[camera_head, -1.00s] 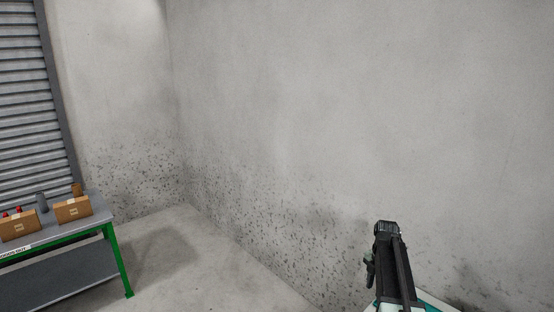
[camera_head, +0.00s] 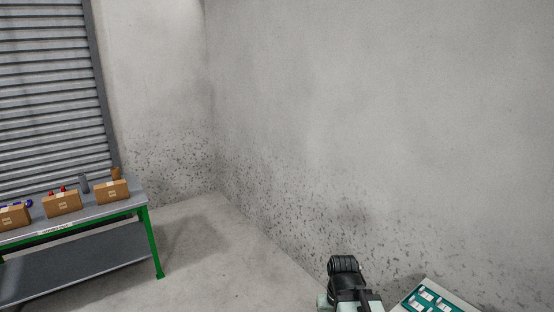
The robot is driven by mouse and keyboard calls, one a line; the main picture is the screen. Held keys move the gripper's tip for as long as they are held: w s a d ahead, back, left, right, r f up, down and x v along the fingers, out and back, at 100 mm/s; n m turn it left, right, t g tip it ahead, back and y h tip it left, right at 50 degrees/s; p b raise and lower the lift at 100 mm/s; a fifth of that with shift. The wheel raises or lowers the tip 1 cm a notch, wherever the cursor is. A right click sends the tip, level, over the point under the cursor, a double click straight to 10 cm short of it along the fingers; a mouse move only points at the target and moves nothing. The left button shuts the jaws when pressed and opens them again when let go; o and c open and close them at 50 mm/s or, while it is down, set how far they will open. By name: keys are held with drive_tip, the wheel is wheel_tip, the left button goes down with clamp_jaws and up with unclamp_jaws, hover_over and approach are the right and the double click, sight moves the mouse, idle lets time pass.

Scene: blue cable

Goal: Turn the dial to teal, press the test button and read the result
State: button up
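No dial, test button or result display can be made out. At the bottom right, a teal surface (camera_head: 418,302) with several small pale pieces lies in a light-rimmed table or tray (camera_head: 452,300), cut off by the picture's lower edge. A black and pale part of my arm rises from the bottom edge, just left of it. My gripper's fingers do not show.
Bare floor (camera_head: 215,250) lies between bench and wall (camera_head: 380,120).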

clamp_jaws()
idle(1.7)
